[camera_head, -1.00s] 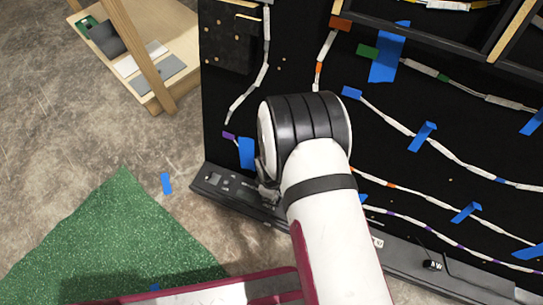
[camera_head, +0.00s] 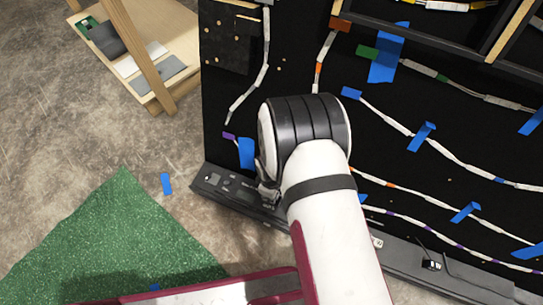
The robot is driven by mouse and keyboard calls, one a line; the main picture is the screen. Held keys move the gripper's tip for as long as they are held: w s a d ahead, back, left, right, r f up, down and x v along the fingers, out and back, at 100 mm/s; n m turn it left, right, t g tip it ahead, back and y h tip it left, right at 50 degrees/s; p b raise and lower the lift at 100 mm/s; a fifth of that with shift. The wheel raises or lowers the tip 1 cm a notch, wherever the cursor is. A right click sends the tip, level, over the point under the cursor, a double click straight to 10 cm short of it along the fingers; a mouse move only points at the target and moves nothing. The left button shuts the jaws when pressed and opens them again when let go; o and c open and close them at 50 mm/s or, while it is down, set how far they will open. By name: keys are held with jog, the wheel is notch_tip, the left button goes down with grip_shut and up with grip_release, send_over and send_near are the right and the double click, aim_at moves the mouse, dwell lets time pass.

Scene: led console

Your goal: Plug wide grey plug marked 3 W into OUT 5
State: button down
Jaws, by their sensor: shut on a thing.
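My gripper (camera_head: 268,192) shows only in part at the left end of the long dark console strip (camera_head: 225,187). My wrist and forearm cover most of it. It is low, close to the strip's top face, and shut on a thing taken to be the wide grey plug. The plug itself and its 3 W mark are hidden, so I cannot tell whether it touches a socket. Small pale print shows on the strip beside the gripper. The OUT 5 socket cannot be made out.
A small black block with a white label (camera_head: 432,265) lies on the strip at right. Taped white cables (camera_head: 400,125) cross the black board. A green mat (camera_head: 115,245) lies at left. A wooden shelf (camera_head: 150,75) stands behind. Bare floor lies between.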

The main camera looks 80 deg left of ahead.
jog(key=shift+s+d+f, duration=0.15)
jog(key=shift+d+f, duration=0.1)
jog(key=shift+f, duration=0.35)
jog(key=c, duration=1.3)
grip_release()
jog(key=shift+s+f, duration=0.1)
jog(key=shift+o, duration=0.3)
jog(key=o, duration=0.6)
jog(key=shift+o, duration=0.2)
jog(key=shift+w+r, duration=0.2)
jog(key=shift+r, duration=0.05)
jog(key=shift+r+p, duration=2.15)
jog(key=shift+r, duration=1.3)
